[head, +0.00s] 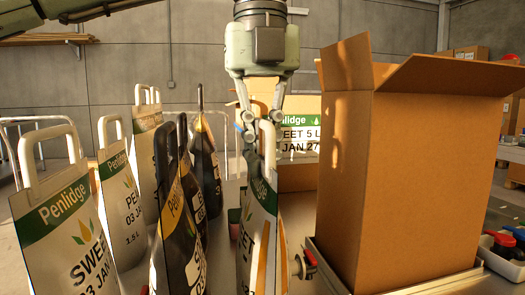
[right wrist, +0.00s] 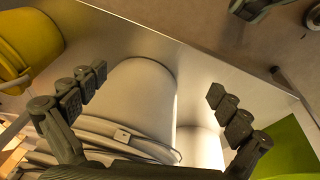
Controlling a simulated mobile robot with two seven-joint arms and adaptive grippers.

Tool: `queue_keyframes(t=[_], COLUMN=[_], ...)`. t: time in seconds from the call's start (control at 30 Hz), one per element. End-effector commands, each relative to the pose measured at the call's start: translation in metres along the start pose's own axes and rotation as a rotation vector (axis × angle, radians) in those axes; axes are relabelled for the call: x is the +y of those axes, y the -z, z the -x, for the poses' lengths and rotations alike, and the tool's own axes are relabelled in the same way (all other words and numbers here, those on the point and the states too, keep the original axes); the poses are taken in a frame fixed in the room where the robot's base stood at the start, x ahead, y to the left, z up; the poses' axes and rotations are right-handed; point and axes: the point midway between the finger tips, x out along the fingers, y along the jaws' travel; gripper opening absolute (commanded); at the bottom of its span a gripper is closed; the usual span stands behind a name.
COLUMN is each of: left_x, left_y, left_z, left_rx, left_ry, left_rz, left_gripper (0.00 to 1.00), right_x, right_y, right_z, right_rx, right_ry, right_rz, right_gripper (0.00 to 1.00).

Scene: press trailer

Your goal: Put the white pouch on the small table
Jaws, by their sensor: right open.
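Several white pouches with green "Penlidge" bands stand at the left in the head view, among them a large front one (head: 68,225) and one behind it (head: 122,205). Another white pouch (head: 262,215) stands upright at the centre. My left gripper (head: 261,125) points down at that pouch's white handle; I cannot tell whether its fingers grip it. In the right wrist view my right gripper (right wrist: 158,95) is open. A smooth white rounded thing (right wrist: 142,92) shows between and beyond its fingers; I cannot tell what it is. I cannot make out the small table.
Dark pouches (head: 180,220) stand between the white ones. A tall open cardboard box (head: 405,175) stands at the right, its flaps sticking out. A yellow thing (right wrist: 28,42) and a green surface (right wrist: 290,150) show in the right wrist view.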

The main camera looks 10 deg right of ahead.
Motion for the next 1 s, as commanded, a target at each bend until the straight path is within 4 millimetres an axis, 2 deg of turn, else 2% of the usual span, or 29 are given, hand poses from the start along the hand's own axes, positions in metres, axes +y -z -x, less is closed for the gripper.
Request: queue_keyframes(t=[0.03,0.13,0.17,0.47,0.57,0.87,1.0], left_x=[0.0,0.0,0.0,0.0,-0.001,-0.001,-0.001], left_y=[0.0,0.0,0.0,0.0,0.0,0.0,0.0], left_z=[0.0,0.0,0.0,0.003,0.012,0.064,0.075], left_rx=[0.0,0.0,0.0,0.0,-0.002,-0.001,0.0], left_ry=[0.0,0.0,0.0,0.0,0.001,0.0,0.0], left_rz=[0.0,0.0,0.0,0.0,0.0,0.001,0.0], left_gripper=[0.14,0.27,0.28,0.28,0.28,0.28,0.28], right_x=[0.001,0.001,0.001,0.003,0.003,-0.004,-0.006], right_y=[0.0,0.002,0.003,0.007,0.009,0.0,-0.003], right_z=[0.002,0.004,0.004,0.007,0.004,-0.019,-0.028], right_rx=[0.0,0.005,0.007,0.018,0.023,0.004,0.001], right_ry=[-0.001,-0.001,-0.001,-0.004,-0.003,0.013,0.019], right_rz=[0.0,-0.001,-0.001,0.0,0.0,0.001,-0.001], right_gripper=[1.0,1.0,1.0,1.0,1.0,1.0,1.0])
